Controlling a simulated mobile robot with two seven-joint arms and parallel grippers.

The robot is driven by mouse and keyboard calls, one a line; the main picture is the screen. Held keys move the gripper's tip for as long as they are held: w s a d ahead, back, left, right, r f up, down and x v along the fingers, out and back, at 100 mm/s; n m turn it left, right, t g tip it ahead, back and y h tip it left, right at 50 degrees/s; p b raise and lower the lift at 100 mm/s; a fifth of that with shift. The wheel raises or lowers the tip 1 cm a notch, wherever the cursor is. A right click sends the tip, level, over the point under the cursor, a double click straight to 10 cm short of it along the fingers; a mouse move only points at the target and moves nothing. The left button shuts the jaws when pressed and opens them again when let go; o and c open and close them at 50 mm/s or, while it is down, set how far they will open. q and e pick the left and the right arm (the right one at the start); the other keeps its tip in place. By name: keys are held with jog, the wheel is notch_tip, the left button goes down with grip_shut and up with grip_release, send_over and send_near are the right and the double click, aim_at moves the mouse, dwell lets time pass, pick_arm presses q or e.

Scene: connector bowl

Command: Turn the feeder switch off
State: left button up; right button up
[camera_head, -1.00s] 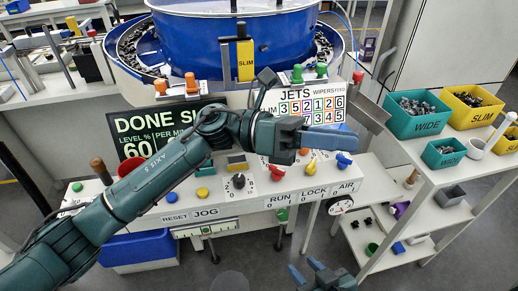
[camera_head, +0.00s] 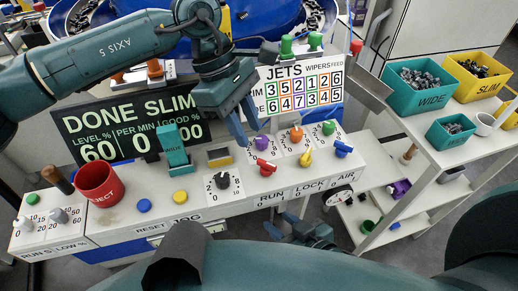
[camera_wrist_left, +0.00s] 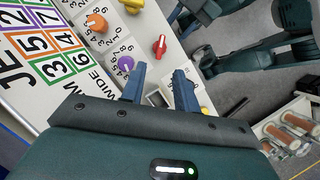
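No switch reads "feeder" legibly. The console front has a red lever switch (camera_head: 266,167) above RUN, a yellow one (camera_head: 305,158) above LOCK and a blue one (camera_head: 343,149) above AIR. The red and yellow levers also show in the left wrist view, the red one (camera_wrist_left: 160,45) ahead of the fingers. My left gripper (camera_head: 243,128) points down over the console, left of the purple dial (camera_head: 262,142). Its fingers (camera_wrist_left: 160,70) are apart with nothing between them. My right gripper (camera_head: 280,224) is low in front of the console, fingers apart and empty.
A black dial (camera_head: 223,181), an orange dial (camera_head: 296,135) and a green dial (camera_head: 329,128) sit on the console. A red cup (camera_head: 100,187) and a teal upright piece (camera_head: 172,150) stand to the left. Bins are on the shelf at right.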

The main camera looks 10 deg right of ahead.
aim_at(263, 161)
pick_arm(q)
jog(key=x, duration=0.7)
jog(key=shift+d+p, duration=0.1)
jog(key=shift+p, duration=0.2)
jog(key=shift+c, duration=0.4)
grip_shut()
